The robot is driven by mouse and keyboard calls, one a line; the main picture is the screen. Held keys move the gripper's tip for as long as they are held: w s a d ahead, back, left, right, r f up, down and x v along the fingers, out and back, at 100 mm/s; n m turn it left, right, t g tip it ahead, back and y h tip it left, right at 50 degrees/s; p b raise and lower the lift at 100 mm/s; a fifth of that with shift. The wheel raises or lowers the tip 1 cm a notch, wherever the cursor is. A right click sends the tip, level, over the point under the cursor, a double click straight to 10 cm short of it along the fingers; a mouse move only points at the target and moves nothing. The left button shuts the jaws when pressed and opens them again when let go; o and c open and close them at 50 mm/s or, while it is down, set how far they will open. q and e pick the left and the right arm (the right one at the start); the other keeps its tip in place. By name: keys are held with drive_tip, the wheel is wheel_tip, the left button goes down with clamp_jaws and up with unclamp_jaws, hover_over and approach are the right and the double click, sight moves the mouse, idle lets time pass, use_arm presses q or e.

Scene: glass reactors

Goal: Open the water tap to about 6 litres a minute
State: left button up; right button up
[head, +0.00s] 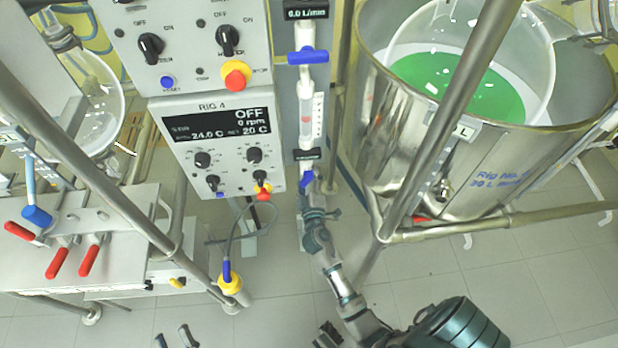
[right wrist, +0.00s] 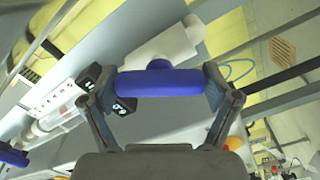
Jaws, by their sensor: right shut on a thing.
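A blue tap handle (head: 306,179) sits at the bottom of the flow meter column. My right gripper (head: 308,191) comes up from below and is shut on it. In the right wrist view the blue handle (right wrist: 160,83) lies crosswise between both fingertips, with a white pipe fitting behind it. The clear flow tube (head: 311,115) above has a small reddish mark inside. A dark display (head: 307,14) at the top reads 6.0 L/min; a lower dark label (head: 306,154) is too small to read. My left gripper (head: 174,338) is at the bottom edge, its fingers apart and empty.
A second blue handle (head: 308,57) sits above the tube. The Rig 4 control panel (head: 215,150) is just left. A steel vessel (head: 470,170) with green liquid stands right, behind a steel frame. Red-handled valves (head: 58,262) are at the left.

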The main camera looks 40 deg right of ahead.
drive_tip(key=shift+a+f, duration=0.1)
drive_tip(key=shift+f, duration=0.1)
idle(0.4)
drive_tip(key=o, duration=0.9)
drive_tip(key=v, duration=0.7)
drive_tip(key=shift+s+a, duration=0.1)
drive_tip(key=shift+s, duration=0.05)
